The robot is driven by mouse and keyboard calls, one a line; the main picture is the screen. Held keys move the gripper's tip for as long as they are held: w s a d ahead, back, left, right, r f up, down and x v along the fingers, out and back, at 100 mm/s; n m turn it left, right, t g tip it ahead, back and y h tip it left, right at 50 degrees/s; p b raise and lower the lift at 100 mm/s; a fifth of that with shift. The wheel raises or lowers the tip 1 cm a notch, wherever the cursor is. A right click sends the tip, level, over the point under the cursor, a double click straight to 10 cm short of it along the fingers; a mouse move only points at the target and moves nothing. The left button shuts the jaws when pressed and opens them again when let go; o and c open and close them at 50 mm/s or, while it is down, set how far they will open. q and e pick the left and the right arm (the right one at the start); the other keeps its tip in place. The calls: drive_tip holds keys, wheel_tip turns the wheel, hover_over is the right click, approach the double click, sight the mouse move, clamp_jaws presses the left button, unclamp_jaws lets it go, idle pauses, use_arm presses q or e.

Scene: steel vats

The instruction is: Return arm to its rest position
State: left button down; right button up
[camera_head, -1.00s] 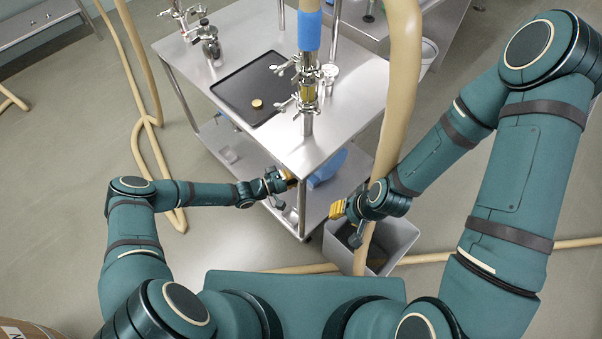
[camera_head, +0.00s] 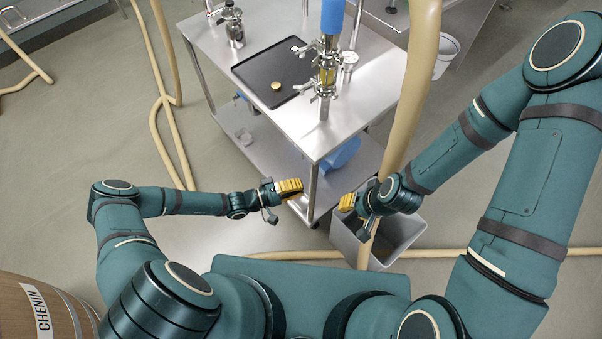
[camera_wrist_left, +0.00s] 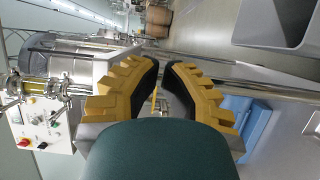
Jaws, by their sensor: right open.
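My left gripper (camera_head: 290,188) is at the left side of the steel cart's front corner post, with its yellow fingers pointing right. In the left wrist view its yellow fingers (camera_wrist_left: 160,85) stand apart with a gap between them and nothing held. My right gripper (camera_head: 347,202) is to the right of the post, above the grey bin, and its yellow fingers point left. It is open, and I see nothing in it. Both arms are bent in front of my body, and the two grippers face each other across the post.
The steel cart (camera_head: 300,130) carries a black tray (camera_head: 262,68) with a small round cork-coloured piece (camera_head: 276,86) and a clamped pipe fitting. A grey bin (camera_head: 400,240) stands at right. A beige hose (camera_head: 412,90) hangs beside my right arm. A barrel (camera_head: 45,310) is at lower left.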

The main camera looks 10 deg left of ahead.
use_arm(q)
drive_tip(key=shift+s, duration=0.45)
drive_tip(key=s+d+m+g+y, duration=0.1)
drive_tip(key=s+m+g+y, duration=0.4)
drive_tip(key=s+g, duration=0.5)
drive_tip(key=a+r+n+t+y, duration=0.1)
drive_tip(key=a+r+t+y, duration=0.1)
drive_tip(key=r, duration=0.3)
drive_tip(key=w+a+r+n+t+y, duration=0.1)
drive_tip(key=a+r+t+y, duration=0.1)
drive_tip(key=r+y, duration=0.3)
drive_tip(key=shift+w+a+r+t, duration=0.3)
drive_tip(key=shift+a+r, duration=0.15)
drive_tip(key=shift+a, duration=0.15)
drive_tip(key=shift+y, duration=0.3)
